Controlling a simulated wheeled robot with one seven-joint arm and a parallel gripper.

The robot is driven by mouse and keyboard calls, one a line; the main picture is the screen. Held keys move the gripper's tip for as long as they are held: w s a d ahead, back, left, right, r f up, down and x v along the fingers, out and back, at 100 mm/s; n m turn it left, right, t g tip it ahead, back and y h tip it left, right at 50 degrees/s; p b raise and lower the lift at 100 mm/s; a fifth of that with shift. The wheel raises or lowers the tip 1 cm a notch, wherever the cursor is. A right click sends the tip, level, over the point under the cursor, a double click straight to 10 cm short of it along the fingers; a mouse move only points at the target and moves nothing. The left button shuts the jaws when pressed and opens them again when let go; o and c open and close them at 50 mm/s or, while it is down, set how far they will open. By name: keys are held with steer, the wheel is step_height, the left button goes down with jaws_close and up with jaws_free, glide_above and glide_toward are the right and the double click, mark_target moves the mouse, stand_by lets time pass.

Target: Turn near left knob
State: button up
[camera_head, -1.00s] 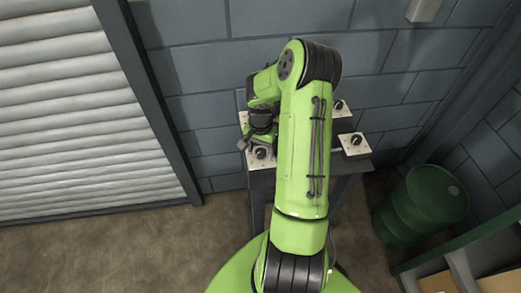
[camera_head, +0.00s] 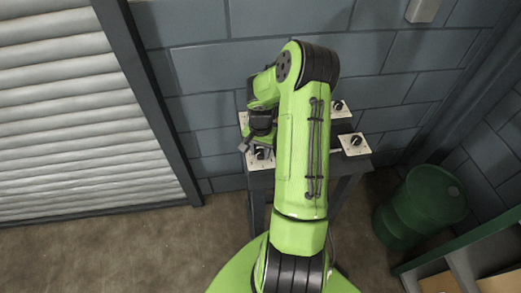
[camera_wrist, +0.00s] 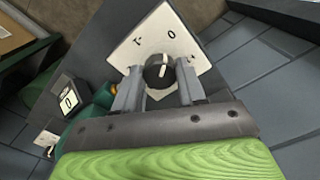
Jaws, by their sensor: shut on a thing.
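The near left knob (camera_wrist: 158,72) is black and round with a white pointer line, on a white plate (camera_wrist: 188,28) marked 0 and 1. In the wrist view it sits between the fingertips of my gripper (camera_wrist: 158,84), which is shut on it. The pointer line is roughly toward the 0. In the head view the knob (camera_head: 261,154) is partly covered by my gripper (camera_head: 252,146), and its plate (camera_head: 257,165) lies at the table's near left corner.
The grey table (camera_head: 340,188) also carries a near right knob (camera_head: 356,140) and a far right knob (camera_head: 338,105). A far left plate (camera_head: 243,119) is mostly hidden by my arm. A green barrel (camera_head: 420,205) stands right of the table. A block wall (camera_head: 290,20) is behind it.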

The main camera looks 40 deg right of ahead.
steer(key=n+b, duration=0.1)
steer(key=n, duration=0.3)
steer(key=shift+n, duration=0.4)
steer(key=n+b, duration=0.1)
steer(key=n, duration=0.3)
steer(key=n+b, duration=0.1)
steer(key=n, duration=0.4)
steer(key=shift+b, duration=0.3)
steer(key=n+b, duration=0.1)
steer(key=n, duration=0.3)
steer(key=n+b, duration=0.1)
steer(key=n, duration=0.4)
steer(key=n+b, duration=0.1)
steer(key=n, duration=0.3)
steer(key=shift+n, duration=0.3)
steer(key=n+b, duration=0.1)
steer(key=n, duration=0.3)
steer(key=shift+n+b, duration=0.35)
steer(key=shift+n, duration=1.85)
